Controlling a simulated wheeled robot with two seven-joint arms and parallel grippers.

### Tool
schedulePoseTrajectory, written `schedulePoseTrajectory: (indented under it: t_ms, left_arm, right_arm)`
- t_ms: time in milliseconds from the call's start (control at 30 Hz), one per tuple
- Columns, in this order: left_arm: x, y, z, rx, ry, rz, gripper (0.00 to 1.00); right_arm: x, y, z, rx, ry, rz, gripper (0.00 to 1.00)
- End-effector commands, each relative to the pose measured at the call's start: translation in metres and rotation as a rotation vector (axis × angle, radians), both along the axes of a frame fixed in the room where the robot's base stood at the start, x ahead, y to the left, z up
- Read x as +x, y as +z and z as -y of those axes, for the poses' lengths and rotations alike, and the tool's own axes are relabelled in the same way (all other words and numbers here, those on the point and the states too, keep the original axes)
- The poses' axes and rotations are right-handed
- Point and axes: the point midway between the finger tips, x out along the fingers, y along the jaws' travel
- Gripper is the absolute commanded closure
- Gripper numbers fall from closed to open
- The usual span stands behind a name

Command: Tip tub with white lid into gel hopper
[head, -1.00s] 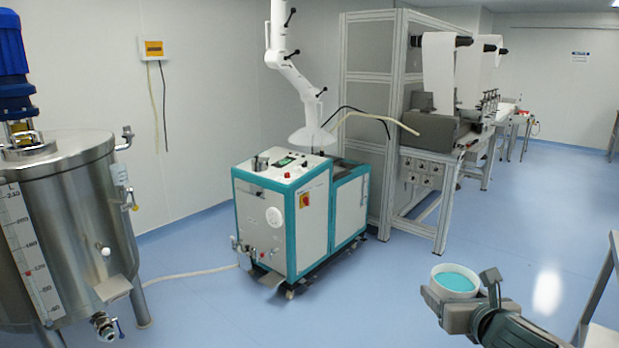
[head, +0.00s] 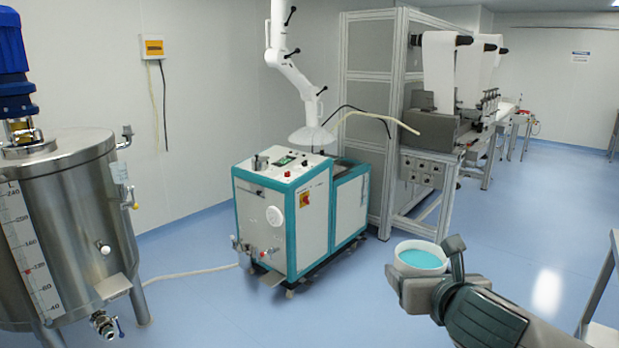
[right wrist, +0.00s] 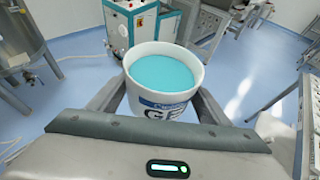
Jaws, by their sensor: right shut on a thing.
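A white tub (head: 419,259) full of blue-green gel is held by my right gripper (head: 421,275) at the lower right of the head view. In the right wrist view the tub (right wrist: 165,105) stands upright and open between the two fingers (right wrist: 164,95), with a blue label marked "GE" on its side. No lid is on it. The teal and white machine (head: 290,212) stands at the middle of the floor, with an opening at its top right, below a white extraction hood. I cannot tell for sure that this is the gel hopper. My left gripper is not in view.
A steel mixing tank (head: 75,220) with a blue motor stands at the left. A white extraction arm (head: 298,80) hangs over the machine. A framed web line (head: 430,130) stands behind it, and a bench edge (head: 600,290) is at the right. Blue floor lies between.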

Motion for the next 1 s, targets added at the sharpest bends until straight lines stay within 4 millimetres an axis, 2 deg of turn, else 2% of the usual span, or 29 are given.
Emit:
schedulePoseTrajectory:
  t_ms: [167,367,567,1000]
  left_arm:
    - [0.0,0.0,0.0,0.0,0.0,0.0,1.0]
    - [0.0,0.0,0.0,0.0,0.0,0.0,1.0]
    - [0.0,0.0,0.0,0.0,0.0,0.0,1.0]
    - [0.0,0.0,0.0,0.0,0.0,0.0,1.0]
  right_arm:
    - [0.0,-0.001,0.0,0.001,0.001,0.001,0.63]
    - [-0.002,-0.012,-0.002,0.006,0.005,-0.001,0.63]
    - [-0.007,-0.036,-0.006,0.018,0.015,-0.003,0.63]
    - [-0.031,-0.103,-0.01,0.035,0.024,-0.002,0.63]
